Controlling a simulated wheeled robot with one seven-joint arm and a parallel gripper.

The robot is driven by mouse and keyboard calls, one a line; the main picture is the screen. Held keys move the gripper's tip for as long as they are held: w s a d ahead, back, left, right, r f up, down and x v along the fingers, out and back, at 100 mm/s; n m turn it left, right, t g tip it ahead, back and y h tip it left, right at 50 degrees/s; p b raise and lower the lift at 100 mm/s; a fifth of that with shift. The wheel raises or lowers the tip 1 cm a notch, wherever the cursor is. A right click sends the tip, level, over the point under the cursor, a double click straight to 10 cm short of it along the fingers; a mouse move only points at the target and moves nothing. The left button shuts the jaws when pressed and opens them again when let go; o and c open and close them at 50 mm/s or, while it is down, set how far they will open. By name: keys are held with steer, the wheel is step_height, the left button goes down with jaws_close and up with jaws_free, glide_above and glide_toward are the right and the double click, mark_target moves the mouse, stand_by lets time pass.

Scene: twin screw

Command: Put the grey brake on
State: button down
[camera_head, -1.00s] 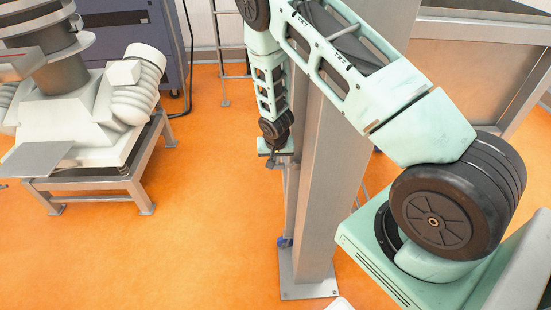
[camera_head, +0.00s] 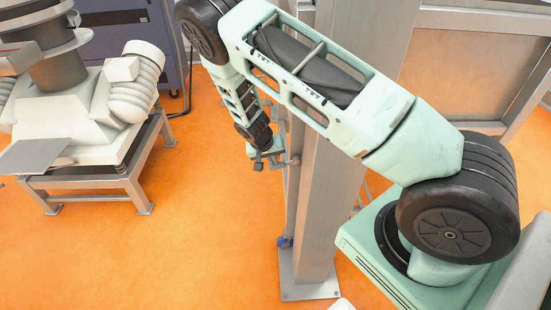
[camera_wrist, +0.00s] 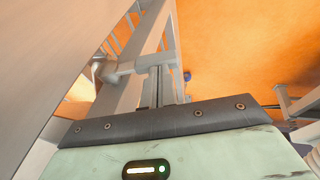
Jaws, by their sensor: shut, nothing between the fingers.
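My gripper (camera_head: 263,161) is small in the head view, at the end of my pale green arm, beside the upright grey frame and high above the orange floor. Its fingers are shut and hold nothing. A blue caster (camera_head: 285,242) shows low on the frame, below and right of my gripper, well apart from it. A small blue spot, which may be the same caster (camera_wrist: 187,76), shows in the wrist view beyond the dark edge of my gripper's housing. I cannot make out a grey brake clearly in either view.
A thick grey post (camera_head: 325,170) on a floor plate (camera_head: 310,289) stands just right of the gripper. A white machine (camera_head: 85,105) on a metal stand (camera_head: 90,182) is at the left. The orange floor (camera_head: 205,230) between them is clear.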

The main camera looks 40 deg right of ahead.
mark_target(271, 167)
step_height(271, 167, down, 4)
steer(key=g+h+b, duration=0.2)
steer(key=h+b, duration=0.1)
steer(key=b, duration=0.1)
steer(key=shift+w+a+n, duration=0.1)
steer(key=shift+a+n, duration=0.05)
steer(key=shift+n, duration=0.15)
steer(key=f+h+b, duration=0.1)
steer(key=g+h+b, duration=0.1)
steer(key=b, duration=0.1)
steer(key=f+h+b, duration=0.1)
steer(key=b, duration=0.1)
steer(key=shift+s+d+f+n+g, duration=0.2)
steer(key=shift+d+f+n+g, duration=0.05)
steer(key=shift+f+n+g, duration=0.1)
steer(key=h+b, duration=0.1)
steer(key=b, duration=0.1)
steer(key=s+d+f+g+h+b, duration=0.1)
steer(key=b, duration=0.1)
steer(key=d+f+n+h+b, duration=0.1)
steer(key=h+b, duration=0.1)
steer(key=shift+s+f+g, duration=0.2)
steer(key=shift+f+g, duration=0.05)
steer(key=shift+g, duration=0.1)
steer(key=shift+s+d, duration=0.1)
steer(key=shift+d, duration=0.1)
